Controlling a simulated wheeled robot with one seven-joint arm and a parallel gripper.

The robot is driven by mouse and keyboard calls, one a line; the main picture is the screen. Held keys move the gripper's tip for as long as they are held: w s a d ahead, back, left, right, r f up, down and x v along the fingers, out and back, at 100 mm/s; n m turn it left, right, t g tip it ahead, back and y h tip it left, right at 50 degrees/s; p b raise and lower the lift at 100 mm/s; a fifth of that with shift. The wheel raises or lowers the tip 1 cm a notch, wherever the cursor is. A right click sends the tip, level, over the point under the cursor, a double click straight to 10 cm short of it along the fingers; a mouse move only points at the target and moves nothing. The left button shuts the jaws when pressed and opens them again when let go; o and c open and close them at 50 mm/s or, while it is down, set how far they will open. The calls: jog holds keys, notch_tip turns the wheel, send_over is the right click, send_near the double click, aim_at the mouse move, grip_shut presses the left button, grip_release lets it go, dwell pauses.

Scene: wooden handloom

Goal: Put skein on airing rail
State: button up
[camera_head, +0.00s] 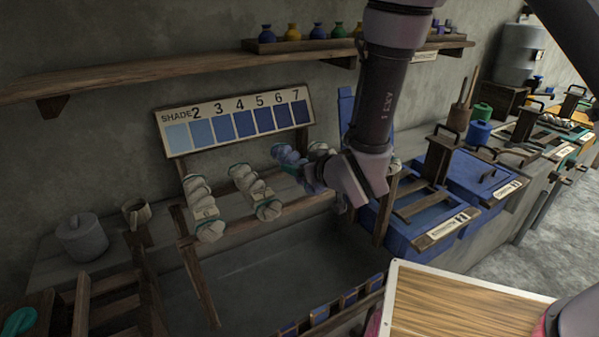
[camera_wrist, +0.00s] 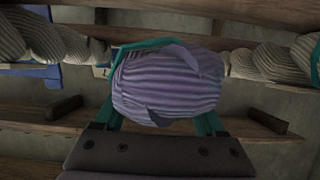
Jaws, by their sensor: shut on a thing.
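My gripper (camera_head: 300,171) is shut on a blue skein (camera_head: 285,153), at the right part of the wooden airing rail (camera_head: 311,202). In the wrist view the skein (camera_wrist: 168,84) looks striped lavender and lies between the teal fingers (camera_wrist: 160,120). Pale skeins hang on the rail to the left, one at the far left (camera_head: 202,207) and one nearer (camera_head: 258,192). In the wrist view pale skeins flank the held one on both sides. Whether the held skein touches the rail cannot be told. My arm hides part of the rail's right end.
A shade board (camera_head: 236,120) numbered 2 to 7 stands behind the rail. Blue vats (camera_head: 485,178) with handles stand to the right. A lidded grey pot (camera_head: 82,238) stands at left. A shelf (camera_head: 150,72) runs above. A wooden board (camera_head: 460,305) is in the front right.

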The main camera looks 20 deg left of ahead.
jog(key=shift+f, duration=1.05)
jog(key=shift+f, duration=0.1)
jog(key=o, duration=1.5)
